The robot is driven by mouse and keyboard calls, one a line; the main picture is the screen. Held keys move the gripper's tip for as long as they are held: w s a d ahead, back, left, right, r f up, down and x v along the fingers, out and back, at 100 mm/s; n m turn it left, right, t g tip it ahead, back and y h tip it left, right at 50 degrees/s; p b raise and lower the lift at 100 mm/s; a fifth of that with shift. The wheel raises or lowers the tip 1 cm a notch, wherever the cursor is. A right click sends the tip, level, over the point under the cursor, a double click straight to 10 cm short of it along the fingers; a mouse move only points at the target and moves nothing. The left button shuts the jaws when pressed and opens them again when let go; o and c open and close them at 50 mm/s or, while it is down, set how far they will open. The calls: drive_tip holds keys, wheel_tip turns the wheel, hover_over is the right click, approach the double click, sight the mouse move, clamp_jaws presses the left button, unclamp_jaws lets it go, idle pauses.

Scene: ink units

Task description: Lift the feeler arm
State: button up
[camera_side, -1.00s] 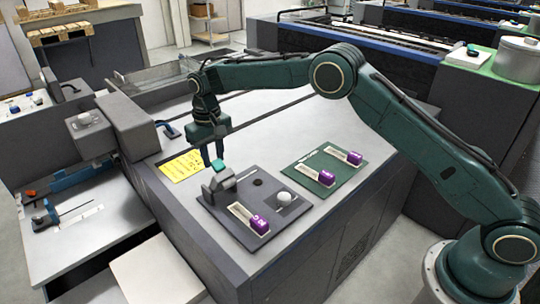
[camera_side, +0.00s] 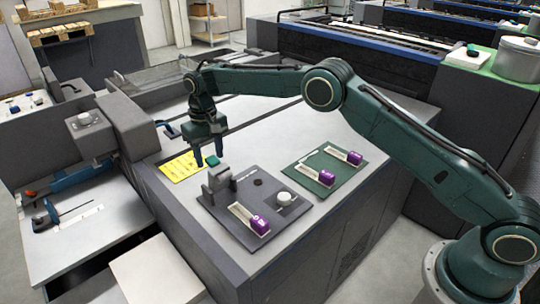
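On the dark grey plate (camera_side: 236,199) stands a small grey block-like piece (camera_side: 218,180) with a teal tip (camera_side: 212,161). It looks like the feeler arm, and its grey part now stands fairly upright. My gripper (camera_side: 209,162) is above and just behind it, pointing down. Its two fingers are apart, with the teal tip close to the right finger. I cannot tell whether they touch. Nothing shows held between the fingers.
The grey plate also carries a white knob (camera_side: 284,197) and a purple block (camera_side: 260,224). A green plate (camera_side: 312,180) with purple blocks lies to the right. A yellow note (camera_side: 181,167) lies behind left. The surface around is clear.

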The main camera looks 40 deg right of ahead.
drive_tip(key=shift+r, duration=0.15)
drive_tip(key=shift+r, duration=3.9)
drive_tip(key=shift+s+r, duration=0.1)
drive_tip(key=shift+r, duration=0.1)
drive_tip(key=s+d+r+t, duration=0.1)
drive_tip(key=s+d+r, duration=0.4)
drive_tip(key=s+r, duration=0.4)
drive_tip(key=s+d+r+t, duration=0.2)
drive_tip(key=s+d+r, duration=0.3)
drive_tip(key=s+r, duration=0.4)
drive_tip(key=s+d+f+t, duration=0.1)
drive_tip(key=s+f, duration=0.1)
drive_tip(key=s, duration=0.7)
drive_tip(key=s+d+f, duration=0.2)
drive_tip(key=s, duration=0.6)
drive_tip(key=s+d+f+t, duration=0.1)
drive_tip(key=s+d+f, duration=0.1)
drive_tip(key=s, duration=0.7)
drive_tip(key=shift+s+f+t, duration=0.3)
drive_tip(key=shift+s+f, duration=0.05)
drive_tip(key=shift+f, duration=0.05)
